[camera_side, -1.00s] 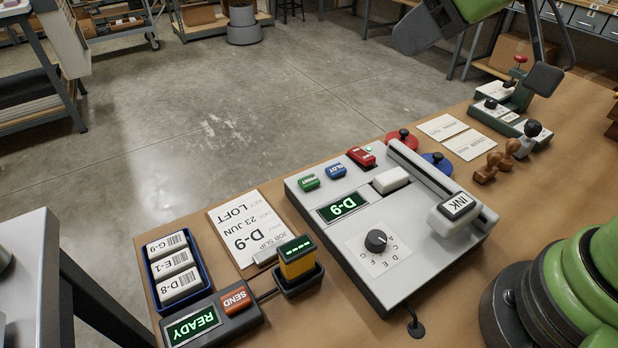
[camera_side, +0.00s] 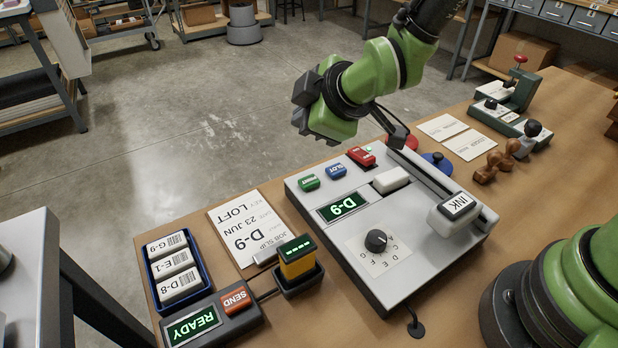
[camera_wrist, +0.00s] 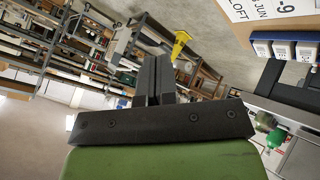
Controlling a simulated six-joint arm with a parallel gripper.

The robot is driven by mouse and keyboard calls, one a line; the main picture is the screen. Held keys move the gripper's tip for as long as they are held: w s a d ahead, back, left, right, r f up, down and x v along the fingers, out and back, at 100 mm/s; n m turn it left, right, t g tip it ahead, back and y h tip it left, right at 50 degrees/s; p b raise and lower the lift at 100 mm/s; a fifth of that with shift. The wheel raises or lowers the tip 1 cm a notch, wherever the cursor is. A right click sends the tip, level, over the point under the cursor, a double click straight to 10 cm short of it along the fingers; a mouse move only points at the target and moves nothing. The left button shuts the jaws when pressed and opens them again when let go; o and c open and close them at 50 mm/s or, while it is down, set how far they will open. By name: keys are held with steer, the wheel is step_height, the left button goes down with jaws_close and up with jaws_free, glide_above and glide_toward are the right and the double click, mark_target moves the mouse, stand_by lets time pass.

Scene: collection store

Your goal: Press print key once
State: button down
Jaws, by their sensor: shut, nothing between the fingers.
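A grey console (camera_side: 335,245) on the bench carries a green key (camera_side: 308,182), a blue key (camera_side: 335,171) and a red key (camera_side: 361,156) in a row along its far edge. Their lettering is too small to read surely; the green one seems to say PRINT. The console display (camera_side: 344,206) reads D-9. My gripper (camera_side: 303,105) is above and beyond the keys, pointing left, apart from the console. In the wrist view its black fingers (camera_wrist: 155,70) are together, with nothing between them.
The console also has a dial (camera_side: 376,241) and an INK block (camera_side: 457,206) on a rail. A job slip (camera_side: 245,228), a blue tray (camera_side: 154,282) of labelled blocks, a yellow unit (camera_side: 297,262) and a SEND key (camera_side: 236,300) lie left.

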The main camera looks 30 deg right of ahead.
mark_target(307, 182)
steer(key=shift+f, duration=0.1)
steer(key=shift+f, duration=4.3)
steer(key=shift+f, duration=0.4)
